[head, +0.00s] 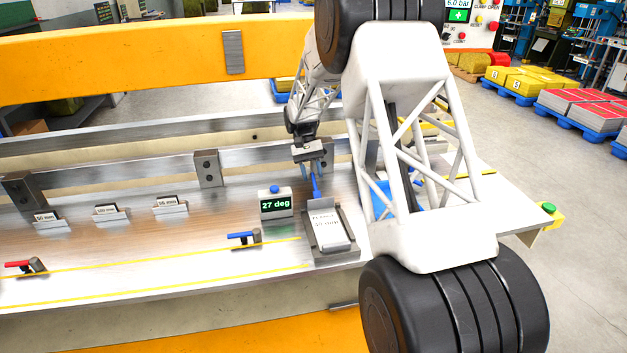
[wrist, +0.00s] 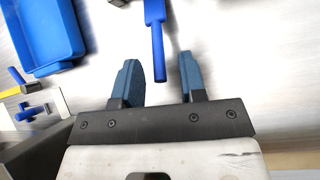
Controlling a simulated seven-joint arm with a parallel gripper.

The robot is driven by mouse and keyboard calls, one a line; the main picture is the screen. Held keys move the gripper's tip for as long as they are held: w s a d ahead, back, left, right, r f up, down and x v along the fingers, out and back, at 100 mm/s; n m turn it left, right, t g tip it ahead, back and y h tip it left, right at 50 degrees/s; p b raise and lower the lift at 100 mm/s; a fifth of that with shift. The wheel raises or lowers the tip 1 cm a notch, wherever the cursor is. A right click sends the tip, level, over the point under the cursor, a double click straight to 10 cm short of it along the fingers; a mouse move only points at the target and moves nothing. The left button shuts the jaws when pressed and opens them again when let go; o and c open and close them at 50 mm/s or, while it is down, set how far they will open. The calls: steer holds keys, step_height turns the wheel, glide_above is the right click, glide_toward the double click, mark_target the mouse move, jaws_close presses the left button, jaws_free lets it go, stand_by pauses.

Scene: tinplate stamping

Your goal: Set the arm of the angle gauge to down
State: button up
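A blue bar-shaped handle (head: 315,187), which looks like the gauge arm, rises from a grey metal fixture (head: 345,249) with a white lettered plate. Beside it a small display (head: 276,206) reads 27 deg. My gripper (head: 312,170) is at the upper end of the handle. In the wrist view my gripper (wrist: 160,75) is open, and the blue handle (wrist: 157,45) ends between its two fingers with a gap on each side. I cannot tell whether it lies at finger depth. The handle's far end is cut off at the top of the wrist view.
A blue-handled lever (head: 243,237) and a red-handled lever (head: 18,265) stand on the bench to the left. Several small labelled blocks (head: 108,213) stand behind them. A blue tray (wrist: 45,35) lies near my gripper. A metal rail (head: 100,172) runs behind.

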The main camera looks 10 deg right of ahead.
steer(key=shift+v, duration=2.55)
steer(key=shift+s, duration=0.15)
steer(key=c, duration=0.6)
steer(key=s+n+t, duration=0.1)
steer(key=s+r+n+t, duration=0.1)
steer(key=n, duration=0.1)
steer(key=shift+s+r+h, duration=0.1)
steer(key=shift+r+h, duration=0.15)
steer(key=shift+h, duration=0.15)
jaws_close()
steer(key=s+a+r+n+t, duration=0.3)
steer(key=s+r+n+t, duration=0.4)
steer(key=n, duration=0.9)
steer(key=shift+s+r+t+h, duration=0.3)
steer(key=shift+s+r+t, duration=0.1)
steer(key=shift+s+t, duration=1.65)
steer(key=shift+w+t, duration=0.25)
